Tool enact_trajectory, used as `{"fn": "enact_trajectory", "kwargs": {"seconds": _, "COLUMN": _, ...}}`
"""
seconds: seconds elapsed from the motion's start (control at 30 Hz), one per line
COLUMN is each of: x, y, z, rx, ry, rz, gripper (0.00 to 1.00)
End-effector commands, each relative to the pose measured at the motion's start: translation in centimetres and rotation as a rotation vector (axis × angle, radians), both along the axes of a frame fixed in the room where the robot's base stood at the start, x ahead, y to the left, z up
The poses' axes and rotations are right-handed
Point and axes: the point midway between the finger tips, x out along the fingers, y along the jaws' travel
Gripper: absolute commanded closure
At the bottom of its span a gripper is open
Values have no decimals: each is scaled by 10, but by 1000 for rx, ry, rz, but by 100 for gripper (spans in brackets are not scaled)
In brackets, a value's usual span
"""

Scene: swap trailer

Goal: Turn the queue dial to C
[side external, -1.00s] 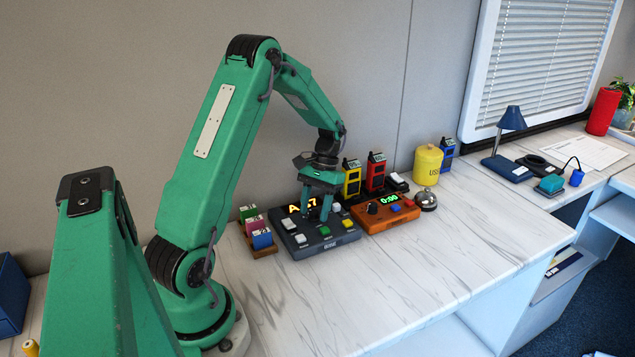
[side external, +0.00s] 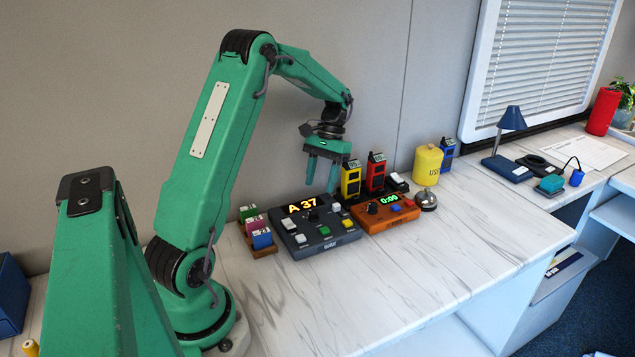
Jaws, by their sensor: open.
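The dark grey queue console (side external: 296,249) lies on the white counter, its lit display (side external: 302,205) reading "A 37" in orange. A small black dial (side external: 313,217) sits below the display; its pointer is too small to read. White, green and yellow buttons are around it on the console. My gripper (side external: 322,188) is open and empty, pointing down above the back of the console, apart from the dial.
An orange timer box (side external: 386,219) reading "0:00" adjoins the console's right. Yellow (side external: 351,180) and red (side external: 375,174) handheld devices stand behind. A ticket holder (side external: 263,250) is left, a bell (side external: 426,200) right. The front counter is clear.

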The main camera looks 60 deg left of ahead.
Motion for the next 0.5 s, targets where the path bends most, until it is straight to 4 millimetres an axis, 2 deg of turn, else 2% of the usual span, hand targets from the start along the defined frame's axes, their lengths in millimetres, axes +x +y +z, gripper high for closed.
{"fn": "enact_trajectory", "kwargs": {"seconds": 0.33, "x": 0, "y": 0, "z": 2, "rx": 1, "ry": 0, "rz": 2, "gripper": 53}}
{"fn": "enact_trajectory", "kwargs": {"seconds": 0.5, "x": 0, "y": 2, "z": 2, "rx": 20, "ry": 12, "rz": 62, "gripper": 53}}
